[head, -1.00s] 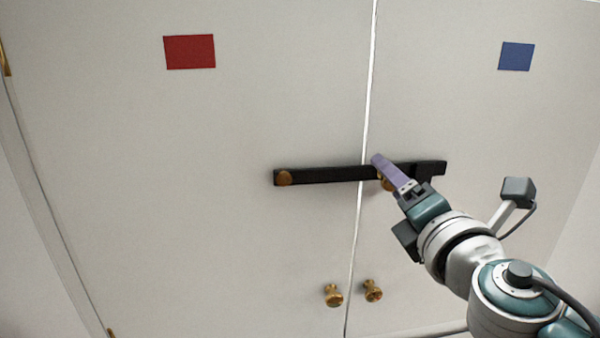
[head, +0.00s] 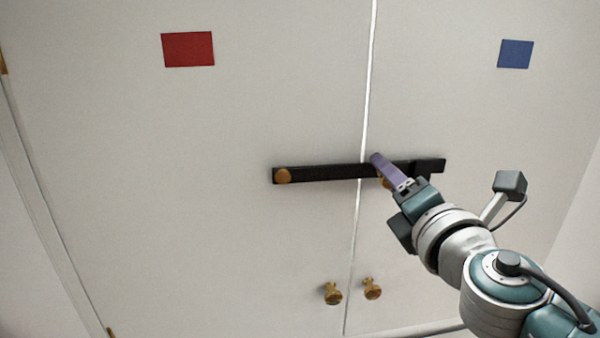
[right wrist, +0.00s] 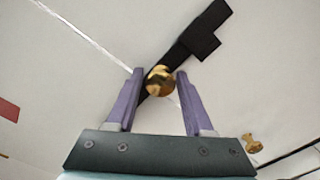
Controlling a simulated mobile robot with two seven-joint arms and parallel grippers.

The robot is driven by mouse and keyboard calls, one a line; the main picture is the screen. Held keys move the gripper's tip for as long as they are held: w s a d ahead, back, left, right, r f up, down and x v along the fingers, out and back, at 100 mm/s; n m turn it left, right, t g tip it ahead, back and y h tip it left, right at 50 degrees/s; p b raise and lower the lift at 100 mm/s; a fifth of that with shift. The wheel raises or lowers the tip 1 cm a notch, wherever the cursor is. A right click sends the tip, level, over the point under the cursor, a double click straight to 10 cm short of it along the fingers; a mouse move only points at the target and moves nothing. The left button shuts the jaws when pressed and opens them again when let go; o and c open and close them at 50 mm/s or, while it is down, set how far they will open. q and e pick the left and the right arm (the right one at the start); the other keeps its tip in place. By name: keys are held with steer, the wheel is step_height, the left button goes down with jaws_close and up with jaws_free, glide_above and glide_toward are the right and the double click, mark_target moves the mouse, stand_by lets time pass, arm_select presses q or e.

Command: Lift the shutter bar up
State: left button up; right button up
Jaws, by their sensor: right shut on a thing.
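The black shutter bar (head: 325,173) lies nearly level across the seam of two closed cream doors, its right end slightly higher. A round brown pivot (head: 282,176) is at its left end. A brass knob (right wrist: 159,83) sits on the bar right of the seam. My right gripper (head: 380,168) is at this knob, with its purple fingers on either side of it, shut on it. The fingers and hand hide part of the bar in the head view. In the right wrist view the bar (right wrist: 193,40) runs diagonally behind the fingers. My left gripper is not in view.
Two brass door knobs (head: 333,293) (head: 372,288) are below the bar, one each side of the seam. A red rectangle (head: 188,49) is on the left door and a blue one (head: 515,54) on the right door.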

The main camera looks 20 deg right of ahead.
jaws_close()
